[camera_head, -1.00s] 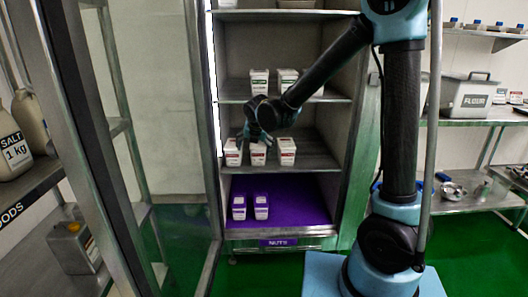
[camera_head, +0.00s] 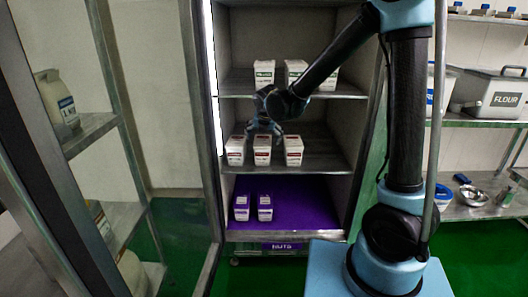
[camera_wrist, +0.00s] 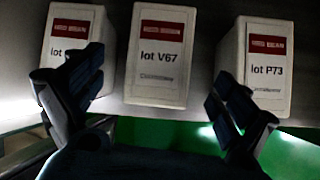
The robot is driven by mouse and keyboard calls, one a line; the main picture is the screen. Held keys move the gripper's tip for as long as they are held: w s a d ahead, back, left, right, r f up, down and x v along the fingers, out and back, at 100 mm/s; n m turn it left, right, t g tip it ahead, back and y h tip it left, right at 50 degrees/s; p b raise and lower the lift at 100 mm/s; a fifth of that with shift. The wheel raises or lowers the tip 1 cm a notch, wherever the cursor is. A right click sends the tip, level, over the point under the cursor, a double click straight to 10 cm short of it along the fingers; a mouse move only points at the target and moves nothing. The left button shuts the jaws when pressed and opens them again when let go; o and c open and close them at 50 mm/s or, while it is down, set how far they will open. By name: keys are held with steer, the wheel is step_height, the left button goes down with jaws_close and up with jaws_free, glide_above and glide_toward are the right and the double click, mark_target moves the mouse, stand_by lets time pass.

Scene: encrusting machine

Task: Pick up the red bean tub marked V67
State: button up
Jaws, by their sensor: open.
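The red bean tub marked V67 (camera_wrist: 160,55) is white with a red label strip and sits in the middle of a row of three in the wrist view. In the head view the middle tub (camera_head: 262,150) stands upright on the middle cabinet shelf. My gripper (camera_wrist: 156,78) is open and empty, its fingers spread to either side of the V67 tub's front. In the head view my gripper (camera_head: 265,128) is just above and in front of the middle tub. I cannot tell whether the fingers touch any tub.
A tub marked P73 (camera_wrist: 265,65) stands close on the right; a red bean tub (camera_wrist: 68,38), its lot partly hidden by a finger, stands on the left. Green-labelled tubs (camera_head: 264,75) stand above, purple ones (camera_head: 242,207) below. The cabinet's glass door (camera_head: 165,150) stands at the left.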

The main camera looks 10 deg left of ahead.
mark_target(263, 141)
steer(key=shift+w+f, duration=0.45)
steer(key=shift+f, duration=0.05)
steer(key=x, duration=0.3)
steer(key=shift+w+a+r, duration=0.1)
steer(key=shift+w+a, duration=0.1)
steer(key=shift+a, duration=0.05)
steer(key=shift+x, duration=1)
steer(key=c, duration=2)
